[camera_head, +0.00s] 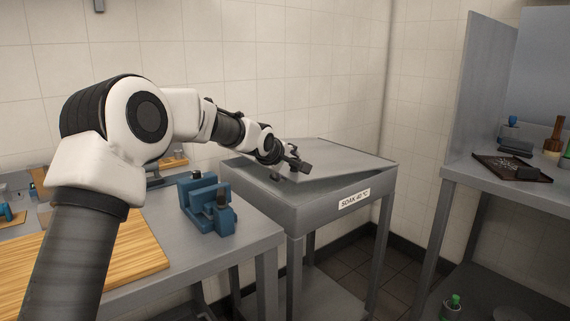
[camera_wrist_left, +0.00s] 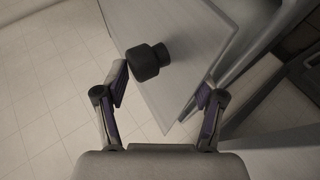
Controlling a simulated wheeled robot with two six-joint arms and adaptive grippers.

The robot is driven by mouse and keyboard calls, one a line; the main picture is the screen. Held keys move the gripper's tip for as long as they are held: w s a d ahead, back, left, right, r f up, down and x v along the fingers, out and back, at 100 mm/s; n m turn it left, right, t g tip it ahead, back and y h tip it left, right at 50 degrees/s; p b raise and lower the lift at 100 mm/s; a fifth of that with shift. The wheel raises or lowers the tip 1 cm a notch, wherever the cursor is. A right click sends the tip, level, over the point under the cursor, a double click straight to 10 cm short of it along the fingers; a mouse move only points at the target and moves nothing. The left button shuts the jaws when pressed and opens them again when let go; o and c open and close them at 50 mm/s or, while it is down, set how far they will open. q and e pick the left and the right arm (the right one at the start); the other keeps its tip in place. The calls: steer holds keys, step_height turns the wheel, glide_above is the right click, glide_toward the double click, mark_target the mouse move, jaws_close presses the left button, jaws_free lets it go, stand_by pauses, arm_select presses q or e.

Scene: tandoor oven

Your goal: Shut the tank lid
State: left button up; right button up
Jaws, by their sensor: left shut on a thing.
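The tank (camera_head: 300,212) is a grey metal stand with a "SOAK 40 °C" label on its front. Its flat grey lid (camera_head: 345,160) lies over the top, slightly tilted, with a narrow gap under part of its edge. My left gripper (camera_head: 297,165) is at the lid's left part. In the left wrist view, the lid (camera_wrist_left: 185,45) reaches between the two fingers (camera_wrist_left: 163,95), and a black knob (camera_wrist_left: 147,62) on it stands close to the left fingertip. My right gripper is out of view.
A blue vise-like fixture (camera_head: 207,203) stands on the left bench beside a wooden board (camera_head: 140,255). At right, a steel bench (camera_head: 480,176) with an upright panel holds a dark tray (camera_head: 497,168). Tiled wall is behind the tank; open floor lies between tank and right bench.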

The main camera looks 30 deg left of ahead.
arm_select(q)
steer(key=shift+d+f, duration=0.1)
steer(key=shift+f, duration=0.25)
steer(key=o, duration=1.1)
steer(key=shift+w+f, duration=0.1)
steer(key=shift+w+d, duration=0.2)
steer(key=shift+w, duration=0.15)
steer(key=shift+s+r, duration=0.1)
steer(key=shift+r, duration=0.1)
steer(key=v, duration=1.1)
steer(key=shift+s+r, duration=0.1)
steer(key=shift+s, duration=0.2)
